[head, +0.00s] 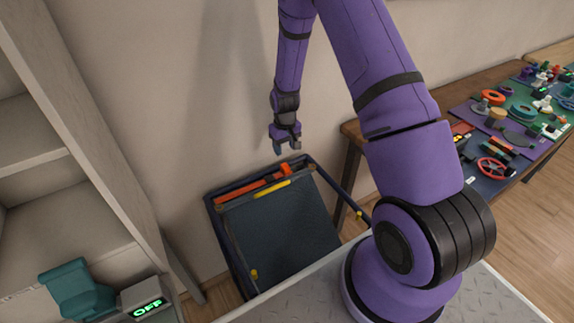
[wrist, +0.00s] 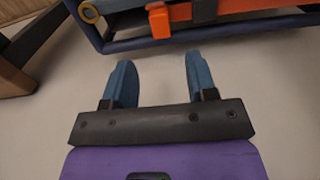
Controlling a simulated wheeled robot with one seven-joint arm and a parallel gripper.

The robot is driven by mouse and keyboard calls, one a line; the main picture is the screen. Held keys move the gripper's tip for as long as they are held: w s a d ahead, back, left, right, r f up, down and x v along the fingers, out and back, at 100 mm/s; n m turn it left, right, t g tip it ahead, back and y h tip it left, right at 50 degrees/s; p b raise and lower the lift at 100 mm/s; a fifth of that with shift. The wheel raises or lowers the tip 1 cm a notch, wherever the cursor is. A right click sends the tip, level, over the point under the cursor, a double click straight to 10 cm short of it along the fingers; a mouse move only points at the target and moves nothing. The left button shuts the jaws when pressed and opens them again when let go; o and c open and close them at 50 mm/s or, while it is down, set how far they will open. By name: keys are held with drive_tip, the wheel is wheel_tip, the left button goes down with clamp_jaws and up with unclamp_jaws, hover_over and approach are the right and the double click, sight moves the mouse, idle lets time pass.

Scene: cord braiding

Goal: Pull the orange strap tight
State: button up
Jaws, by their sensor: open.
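The orange strap (head: 250,193) runs along the far end of a dark framed panel (head: 275,230) by the wall. It also shows at the top of the wrist view (wrist: 235,10), where a dark band crosses it and a blocky orange piece (wrist: 160,21) hangs at its left part. My gripper (head: 287,147) is above the strap's right end in the head view, with a gap between them. Its two blue fingers (wrist: 158,75) are apart and empty in the wrist view. Whether the strap is slack cannot be told.
A yellow bar (head: 258,194) lies beside the strap. A table (head: 495,75) with many small parts stands at the right. Shelves (head: 40,150) and a box with a green OFF display (head: 147,309) are at the left. The wall is close behind my gripper.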

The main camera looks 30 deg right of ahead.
sight(285, 166)
wheel_tip(285, 166, down, 10)
drive_tip(key=shift+r, duration=0.15)
idle(0.3)
